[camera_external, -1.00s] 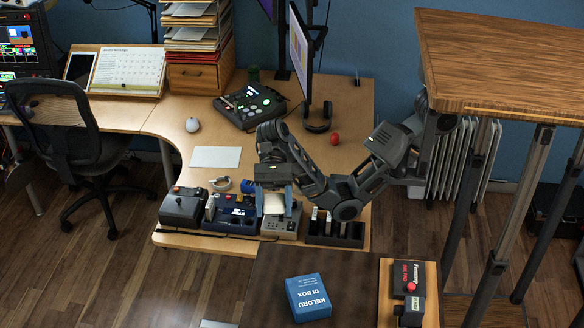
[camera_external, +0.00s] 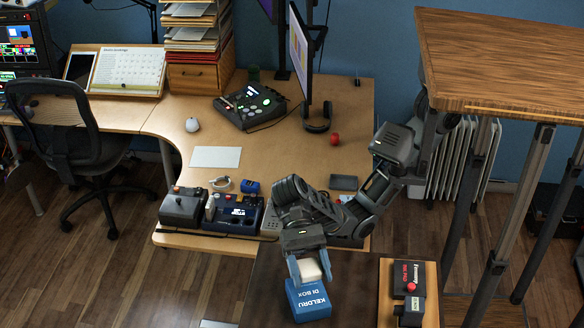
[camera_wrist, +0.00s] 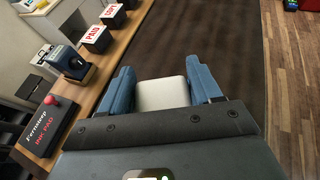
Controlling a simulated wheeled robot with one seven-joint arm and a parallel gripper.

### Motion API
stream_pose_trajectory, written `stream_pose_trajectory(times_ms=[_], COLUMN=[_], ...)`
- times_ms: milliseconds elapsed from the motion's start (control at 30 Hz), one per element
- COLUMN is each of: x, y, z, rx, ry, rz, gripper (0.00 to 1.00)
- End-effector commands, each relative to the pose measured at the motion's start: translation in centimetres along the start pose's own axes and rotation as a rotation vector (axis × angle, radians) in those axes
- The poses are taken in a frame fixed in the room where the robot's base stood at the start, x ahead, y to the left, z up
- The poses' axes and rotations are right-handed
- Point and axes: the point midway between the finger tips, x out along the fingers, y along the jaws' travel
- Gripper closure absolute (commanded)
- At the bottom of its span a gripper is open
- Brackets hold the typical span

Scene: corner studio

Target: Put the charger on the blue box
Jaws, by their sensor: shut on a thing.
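The charger (camera_external: 312,270) is a small cream-white block held between the blue-grey fingers of my gripper (camera_external: 308,272). In the wrist view the charger (camera_wrist: 162,94) sits between both fingers of my gripper (camera_wrist: 162,90), which are shut on it. The blue box (camera_external: 309,303), with white lettering, lies on the dark table at the front. In the external view the charger appears at the far edge of the box, overlapping it; I cannot tell whether they touch. The box is not visible in the wrist view.
A wooden board (camera_external: 432,312) with an ink pad (camera_external: 408,278) and stamps lies right of the box. The desk behind holds a blue device (camera_external: 234,214), a black device (camera_external: 183,207) and a red ball (camera_external: 335,139). A high wooden table (camera_external: 500,60) stands at the right.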

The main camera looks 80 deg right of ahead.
Motion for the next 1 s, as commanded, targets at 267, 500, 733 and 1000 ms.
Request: stream_pose_trajectory(times_ms=[267, 500, 733, 1000], x=[1.9, 3.0, 3.2, 3.3], y=[-0.3, -0.3, -0.3, -0.3], z=[-0.7, -3.6, -4.0, -4.2], rx=[0.001, 0.003, -0.001, 0.0], ry=[0.0, 0.0, -0.001, 0.0], rz=[-0.001, -0.001, -0.002, -0.002], gripper=[0.7, 0.7, 0.7, 0.29])
